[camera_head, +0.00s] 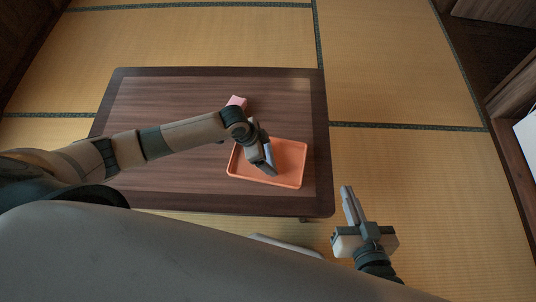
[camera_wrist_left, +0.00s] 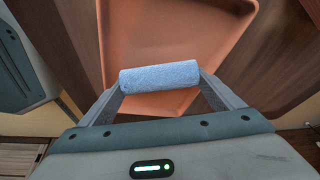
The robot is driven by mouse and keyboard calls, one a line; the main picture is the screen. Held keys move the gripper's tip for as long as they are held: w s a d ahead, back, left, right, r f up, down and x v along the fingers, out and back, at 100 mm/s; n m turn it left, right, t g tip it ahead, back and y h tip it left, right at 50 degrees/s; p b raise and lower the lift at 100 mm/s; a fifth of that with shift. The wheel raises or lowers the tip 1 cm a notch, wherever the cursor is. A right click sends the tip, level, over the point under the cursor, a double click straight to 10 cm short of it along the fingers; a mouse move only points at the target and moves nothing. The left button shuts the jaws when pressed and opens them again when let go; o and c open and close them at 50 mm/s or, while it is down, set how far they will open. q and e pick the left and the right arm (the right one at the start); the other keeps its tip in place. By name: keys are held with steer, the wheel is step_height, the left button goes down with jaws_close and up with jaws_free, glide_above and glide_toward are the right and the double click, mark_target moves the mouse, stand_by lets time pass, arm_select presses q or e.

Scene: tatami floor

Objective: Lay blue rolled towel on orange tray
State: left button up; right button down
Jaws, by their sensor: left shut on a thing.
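The orange tray (camera_head: 290,162) lies on the right part of the low wooden table. It also fills the upper middle of the left wrist view (camera_wrist_left: 180,30). I cannot tell whether the towel touches the tray. In the head view the towel is hidden by the gripper. My right gripper (camera_head: 347,205) is off the table's right front corner, with its fingers close together.
A pink object (camera_head: 237,102) sits on the table behind my left wrist. The dark wooden table (camera_head: 150,100) is mostly bare on its left side. Tatami floor (camera_head: 400,70) surrounds it, and wooden furniture stands at the far right.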

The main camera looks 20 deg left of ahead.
arm_select(q)
steer(key=shift+f, duration=0.15)
steer(key=o, duration=0.9)
arm_select(e)
steer(key=shift+r, duration=0.1)
arm_select(q)
steer(key=shift+a+r, duration=0.1)
steer(key=shift+r, duration=0.3)
steer(key=p+v, duration=0.2)
steer(key=v, duration=0.9)
steer(key=shift+r+p, duration=0.2)
steer(key=shift+p, duration=0.2)
arm_select(e)
steer(key=s+d+f+g+h, duration=0.1)
steer(key=s+d+f+g, duration=0.2)
steer(key=s+f+g, duration=0.2)
steer(key=shift+d+f+h, duration=0.25)
steer(key=shift+f+h, duration=0.05)
steer(key=shift+f, duration=0.25)
arm_select(q)
steer(key=shift+s+a, duration=0.1)
